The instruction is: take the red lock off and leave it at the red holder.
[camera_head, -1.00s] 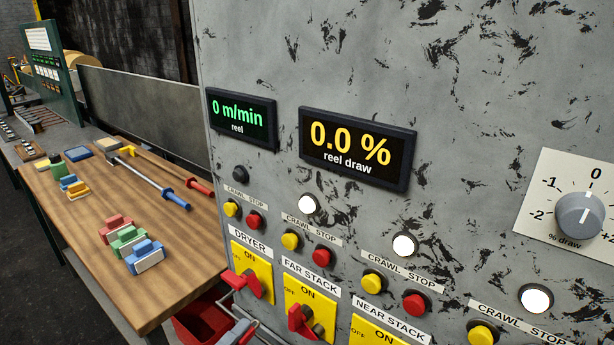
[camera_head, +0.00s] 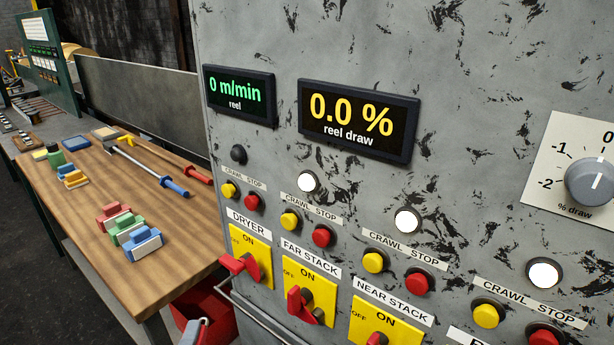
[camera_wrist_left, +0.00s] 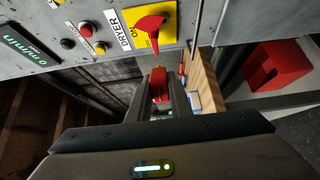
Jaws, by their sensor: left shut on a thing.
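My left gripper (camera_wrist_left: 158,100) is shut on a small red lock (camera_wrist_left: 158,82), which shows between its fingers in the left wrist view. In the head view this gripper (camera_head: 196,334) is only partly in frame at the bottom edge, in front of a red bin. The lock is apart from the yellow DRYER switch (camera_head: 252,255), whose red handle (camera_wrist_left: 152,26) stands above it in the wrist view. A red block-like holder (camera_head: 114,214) sits on the wooden bench beside a green one (camera_head: 125,230) and a blue one (camera_head: 143,246). My right gripper is not in view.
The grey control panel (camera_head: 450,60) fills the right, with switches and buttons projecting. A red bin (camera_head: 222,318) is low beside the panel, behind a rail (camera_head: 262,320). Blue- and red-handled tools (camera_head: 174,187) lie on the bench (camera_head: 85,235). The bench's front part is clear.

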